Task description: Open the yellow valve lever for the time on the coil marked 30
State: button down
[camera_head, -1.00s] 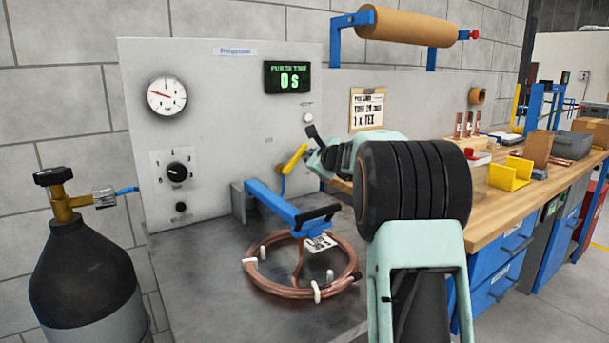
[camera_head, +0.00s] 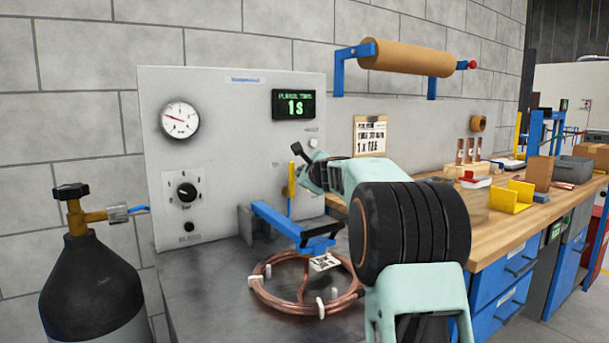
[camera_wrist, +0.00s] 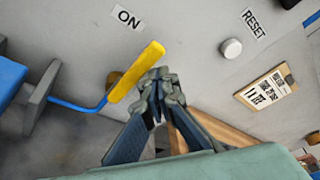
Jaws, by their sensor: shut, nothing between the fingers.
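The yellow valve lever (camera_head: 292,181) stands upright on the grey panel (camera_head: 235,120) in the head view. In the wrist view the lever (camera_wrist: 136,72) points up toward the ON label (camera_wrist: 128,18), with a blue tube at its lower end. My gripper (camera_wrist: 158,84) is shut and empty, its fingertips just right of the lever; I cannot tell whether they touch. In the head view my gripper (camera_head: 298,150) is by the lever's top. The green display (camera_head: 293,104) reads 1 S. The copper coil (camera_head: 268,298) lies on its stand, with a white tag (camera_head: 324,262) whose print is unreadable.
A white knob (camera_wrist: 231,48) by the RESET label is right of my gripper. A blue clamp arm (camera_head: 285,222) reaches over the coil. A gas cylinder (camera_head: 95,285) stands at left. A clipboard (camera_head: 370,136) hangs on the panel above the wooden bench (camera_head: 500,207).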

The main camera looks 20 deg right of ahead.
jog(key=shift+a+r, duration=0.15)
jog(key=shift+a, duration=0.5)
jog(key=shift+d, duration=0.1)
jog(key=d+b, duration=0.1)
jog(key=d, duration=0.4)
jog(key=s+b, duration=0.2)
jog(key=s, duration=0.7)
jog(key=shift+a+b, duration=0.4)
jog(key=shift+a, duration=0.05)
